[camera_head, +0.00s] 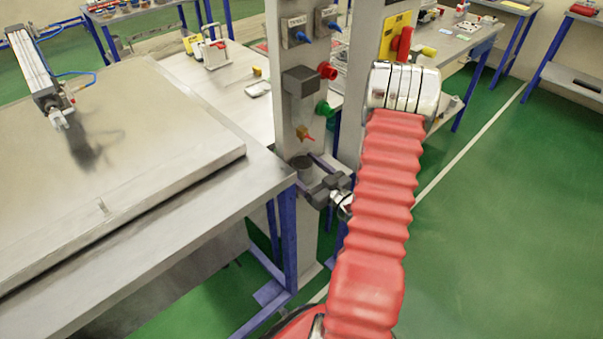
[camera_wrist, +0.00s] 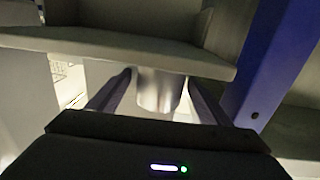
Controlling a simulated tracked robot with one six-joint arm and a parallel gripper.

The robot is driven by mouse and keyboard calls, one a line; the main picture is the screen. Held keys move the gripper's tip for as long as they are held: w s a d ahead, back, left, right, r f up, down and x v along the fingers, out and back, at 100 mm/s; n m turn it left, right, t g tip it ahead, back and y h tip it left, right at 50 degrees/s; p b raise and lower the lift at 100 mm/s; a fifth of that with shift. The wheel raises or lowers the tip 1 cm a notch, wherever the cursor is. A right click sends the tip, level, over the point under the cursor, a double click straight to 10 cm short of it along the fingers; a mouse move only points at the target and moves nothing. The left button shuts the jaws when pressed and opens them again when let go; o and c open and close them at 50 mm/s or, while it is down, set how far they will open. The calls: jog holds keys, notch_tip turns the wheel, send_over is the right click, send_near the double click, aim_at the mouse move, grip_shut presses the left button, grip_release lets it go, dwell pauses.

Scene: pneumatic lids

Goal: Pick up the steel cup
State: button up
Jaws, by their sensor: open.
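The steel cup (camera_wrist: 158,92) is a shiny grey cylinder between the two fingers of my gripper (camera_wrist: 158,82) in the wrist view. Its far end is cut off from sight by a grey ledge. In the head view a small dark grey cylinder, seemingly the same cup (camera_head: 302,164), stands by the grey post. My gripper (camera_head: 308,174) points at it from the right, with a finger on either side. The fingers are spread and open. I cannot tell whether either finger touches the cup.
The grey post (camera_head: 294,90) with red and green knobs rises right behind the cup. A steel-topped table (camera_head: 215,205) with blue legs is at left, with a pneumatic cylinder (camera_head: 32,65) above its lid. Green floor (camera_head: 500,230) is clear at right.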

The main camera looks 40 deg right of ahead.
jog(key=shift+c, duration=0.6)
jog(key=c, duration=1.1)
jog(key=shift+s+r, duration=0.1)
jog(key=shift+c, duration=0.2)
jog(key=shift+s+r, duration=0.15)
jog(key=shift+r, duration=0.25)
notch_tip(320, 180, up, 6)
jog(key=shift+f, duration=0.25)
jog(key=shift+s+r, duration=0.15)
jog(key=shift+r, duration=0.15)
jog(key=s, duration=1.9)
jog(key=shift+s+d, duration=0.15)
jog(key=shift+d, duration=0.15)
